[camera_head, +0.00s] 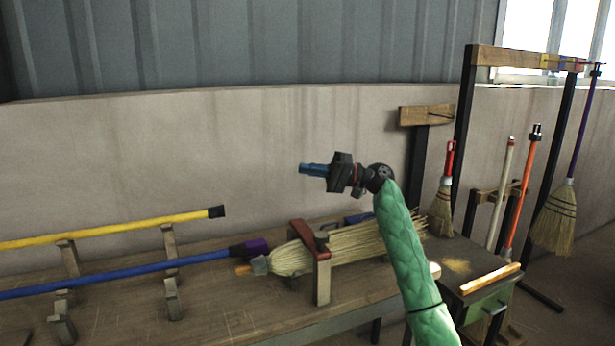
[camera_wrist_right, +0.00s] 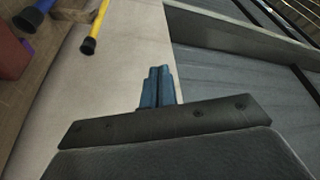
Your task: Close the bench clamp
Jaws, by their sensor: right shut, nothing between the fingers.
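The bench clamp (camera_head: 322,280) stands on the workbench, with a pale front post and a red bar (camera_head: 303,236) reaching across the top of a straw broom head (camera_head: 355,246). I cannot tell whether the bar is fastened. My right gripper (camera_head: 304,169) is in the air above and behind the clamp, pointing left, apart from it. Its blue fingers are shut and empty, also in the right wrist view (camera_wrist_right: 160,86). A red block, probably the clamp bar, shows at that view's left edge (camera_wrist_right: 12,58). My left gripper is not in view.
A yellow pole (camera_head: 120,227) and a blue pole (camera_head: 120,275) rest on holders on the workbench (camera_head: 240,322). A green-fronted cabinet (camera_head: 487,305) stands at right, near a rack (camera_head: 520,58) with hanging brooms. The wall (camera_head: 200,150) is behind. Air above the bench is clear.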

